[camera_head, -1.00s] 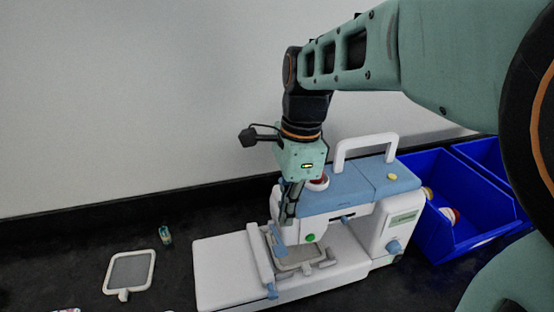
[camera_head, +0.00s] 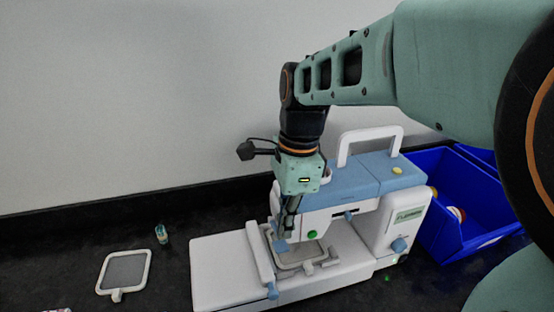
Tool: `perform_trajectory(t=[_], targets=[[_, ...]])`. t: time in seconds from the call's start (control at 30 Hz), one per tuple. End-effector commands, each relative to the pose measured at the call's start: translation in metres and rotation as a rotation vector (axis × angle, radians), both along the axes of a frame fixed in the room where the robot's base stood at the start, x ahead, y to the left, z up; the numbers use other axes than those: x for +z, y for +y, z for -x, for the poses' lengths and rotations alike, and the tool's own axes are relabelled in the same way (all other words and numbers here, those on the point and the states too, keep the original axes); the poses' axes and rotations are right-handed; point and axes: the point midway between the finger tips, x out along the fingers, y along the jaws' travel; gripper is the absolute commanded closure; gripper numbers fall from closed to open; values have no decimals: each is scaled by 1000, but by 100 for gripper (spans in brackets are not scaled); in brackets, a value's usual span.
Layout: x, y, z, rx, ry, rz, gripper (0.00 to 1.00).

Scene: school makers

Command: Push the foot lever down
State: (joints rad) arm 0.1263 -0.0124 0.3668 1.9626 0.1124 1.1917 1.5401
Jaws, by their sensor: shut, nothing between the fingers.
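The white and blue sewing machine (camera_head: 368,178) stands on the dark worktop with an embroidery hoop (camera_head: 301,262) under its head. My gripper (camera_head: 284,232) points down at the left front of the head, its fingers shut and empty. A small blue piece (camera_head: 281,245), apparently the foot lever, shows right at the fingertips, low over the hoop's left side. The fingers seem to touch it from above, but exact contact cannot be told. Part of the lever is hidden behind the fingers.
A spare hoop (camera_head: 124,271) and a small bottle (camera_head: 162,235) lie to the left. Blue bins (camera_head: 470,225) with round items stand at the right. The machine's carry handle (camera_head: 370,141) rises near my arm. A wall is behind.

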Motion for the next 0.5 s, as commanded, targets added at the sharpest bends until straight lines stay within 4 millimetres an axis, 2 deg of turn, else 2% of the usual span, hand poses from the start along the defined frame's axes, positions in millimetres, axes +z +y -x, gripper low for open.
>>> perform_trajectory(t=[0.03, 0.13, 0.5], targets=[[-12, 1, 0, 0, 0, 0, 100], [-18, 1, 0, 0, 0, 0, 100], [-19, 2, 0, 0, 0, 0, 100]])
